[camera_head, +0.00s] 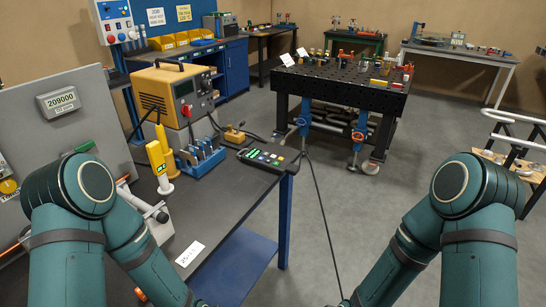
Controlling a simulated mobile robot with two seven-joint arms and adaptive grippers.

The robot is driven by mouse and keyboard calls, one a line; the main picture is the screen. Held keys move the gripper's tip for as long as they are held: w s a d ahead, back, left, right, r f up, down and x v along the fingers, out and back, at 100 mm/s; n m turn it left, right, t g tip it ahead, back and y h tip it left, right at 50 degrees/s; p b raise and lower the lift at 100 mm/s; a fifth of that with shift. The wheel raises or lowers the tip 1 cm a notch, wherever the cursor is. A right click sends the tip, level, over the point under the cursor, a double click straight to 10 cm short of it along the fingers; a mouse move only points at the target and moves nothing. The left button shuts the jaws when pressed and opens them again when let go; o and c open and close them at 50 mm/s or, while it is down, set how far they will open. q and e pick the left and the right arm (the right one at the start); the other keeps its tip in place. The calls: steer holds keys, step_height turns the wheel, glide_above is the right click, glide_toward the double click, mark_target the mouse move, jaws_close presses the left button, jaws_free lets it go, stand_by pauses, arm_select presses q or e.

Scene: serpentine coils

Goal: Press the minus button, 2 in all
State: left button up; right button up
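A dark control box (267,158) with a lit green display and several small coloured buttons lies at the right end of the near workbench. The marks on its buttons are too small to read, so I cannot tell which one is minus. My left arm comes down at the left and my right arm at the right. Both run out of the bottom of the picture, and neither gripper shows. Nothing is seen touching the control box.
The near workbench (222,203) holds a blue fixture (201,158), a yellow-and-white handheld tool (159,166) and a paper label (189,254). A grey panel with a counter (62,102) stands at left. A black perforated table (345,85) is behind; the grey floor between is mostly open.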

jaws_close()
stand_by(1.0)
